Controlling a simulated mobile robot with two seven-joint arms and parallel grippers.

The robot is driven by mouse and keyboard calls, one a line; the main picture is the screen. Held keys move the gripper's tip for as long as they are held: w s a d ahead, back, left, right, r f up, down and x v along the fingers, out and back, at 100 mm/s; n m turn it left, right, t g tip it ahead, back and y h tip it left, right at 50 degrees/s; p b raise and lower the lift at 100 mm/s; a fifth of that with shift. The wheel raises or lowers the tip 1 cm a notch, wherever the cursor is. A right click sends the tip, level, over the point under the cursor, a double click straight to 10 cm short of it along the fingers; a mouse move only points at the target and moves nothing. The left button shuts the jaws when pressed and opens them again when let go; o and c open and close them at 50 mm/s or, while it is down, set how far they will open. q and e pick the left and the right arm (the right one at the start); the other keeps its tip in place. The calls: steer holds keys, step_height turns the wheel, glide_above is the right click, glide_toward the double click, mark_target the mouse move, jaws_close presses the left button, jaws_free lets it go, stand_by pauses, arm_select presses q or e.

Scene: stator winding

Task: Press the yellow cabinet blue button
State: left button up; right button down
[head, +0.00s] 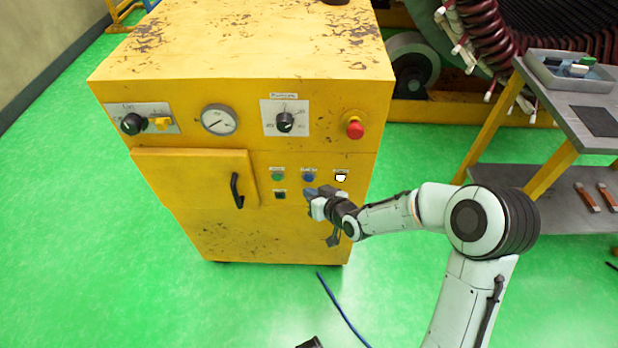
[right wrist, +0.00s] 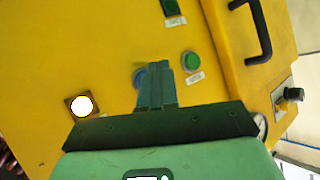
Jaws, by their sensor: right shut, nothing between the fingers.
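The yellow cabinet (head: 225,225) stands in front of me with its control panel facing me. The blue button (head: 308,177) is on its front, between a green button (head: 278,176) and a white lit button (head: 341,177). My right gripper (head: 310,193) is shut and empty, close to the panel just below the blue button. In the right wrist view the shut fingers (right wrist: 157,85) partly cover the blue button (right wrist: 139,78). I cannot tell whether the fingertips touch it. My left gripper is not in view.
A red knob (head: 355,130), a gauge (head: 219,120) and a black rotary switch (head: 285,122) sit higher on the panel. A black door handle (head: 236,190) sticks out at left. A grey workbench (head: 570,100) stands at right. Green floor is free at left.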

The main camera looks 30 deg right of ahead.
steer(key=shift+w+d, duration=0.3)
steer(key=shift+w, duration=0.2)
steer(key=shift+w+d, duration=0.1)
steer(key=shift+w, duration=0.05)
stand_by(1.7)
steer(key=shift+w+d, duration=0.15)
steer(key=shift+w, duration=0.05)
steer(key=shift+w+d, duration=0.2)
steer(key=shift+w, duration=0.15)
stand_by(0.9)
steer(key=shift+s+a, duration=0.1)
steer(key=shift+s, duration=0.05)
steer(key=shift+s+a, duration=0.3)
steer(key=shift+s, duration=0.25)
steer(key=shift+s+a+b, duration=0.2)
steer(key=shift+s+a, duration=0.25)
steer(key=shift+s, duration=0.25)
steer(key=shift+s+a+b, duration=0.15)
steer(key=shift+s+a, duration=0.3)
steer(key=shift+s, duration=0.3)
steer(key=shift+s+a+b, duration=0.2)
steer(key=shift+s+a, duration=0.25)
steer(key=shift+s, duration=0.25)
